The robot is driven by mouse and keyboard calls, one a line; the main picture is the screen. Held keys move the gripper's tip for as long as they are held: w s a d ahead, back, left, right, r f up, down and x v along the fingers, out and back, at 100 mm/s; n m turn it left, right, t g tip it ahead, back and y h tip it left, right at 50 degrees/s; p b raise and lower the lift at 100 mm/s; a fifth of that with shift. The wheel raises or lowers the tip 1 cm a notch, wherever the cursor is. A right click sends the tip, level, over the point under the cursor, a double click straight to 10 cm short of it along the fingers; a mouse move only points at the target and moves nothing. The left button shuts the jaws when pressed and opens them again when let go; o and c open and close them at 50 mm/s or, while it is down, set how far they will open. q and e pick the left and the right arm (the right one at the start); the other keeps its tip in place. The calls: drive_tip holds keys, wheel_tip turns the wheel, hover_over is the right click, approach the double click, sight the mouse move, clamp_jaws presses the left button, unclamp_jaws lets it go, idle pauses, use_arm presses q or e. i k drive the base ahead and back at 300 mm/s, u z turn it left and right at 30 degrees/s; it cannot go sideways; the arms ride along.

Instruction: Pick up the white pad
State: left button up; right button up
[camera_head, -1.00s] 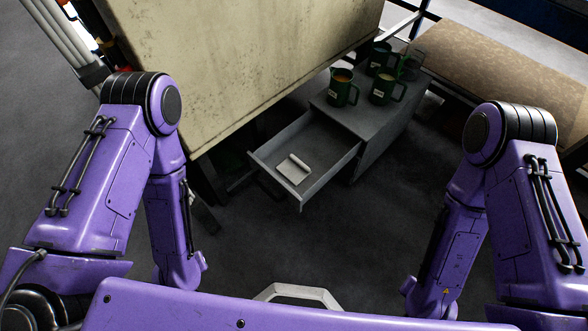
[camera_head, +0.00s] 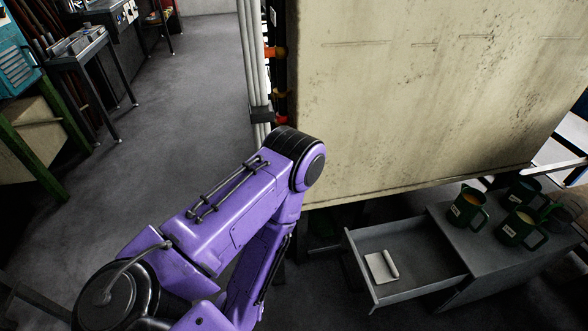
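The white pad (camera_head: 379,266) lies flat in the front part of an open grey drawer (camera_head: 410,292) at the lower right. A small white roll-like piece or curled edge shows along its right side. My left arm comes in at the lower left and bends down beside the drawer, apart from it. Its gripper is hidden below the arm or out of the frame. My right arm and gripper are not in view.
Several green mugs (camera_head: 467,209) stand on the grey cabinet top (camera_head: 490,256) right of the drawer. A large stained beige panel (camera_head: 410,100) rises behind the drawer. White vertical pipes (camera_head: 254,60) stand left of it. Open floor (camera_head: 180,130) lies to the left.

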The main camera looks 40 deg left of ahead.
sight(383, 270)
drive_tip(key=z, duration=0.05)
drive_tip(key=k, duration=0.65)
drive_tip(key=z, duration=0.6)
drive_tip(key=i, duration=1.65)
drive_tip(key=u, duration=0.8)
drive_tip(key=i, duration=0.55)
drive_tip(key=u, duration=0.45)
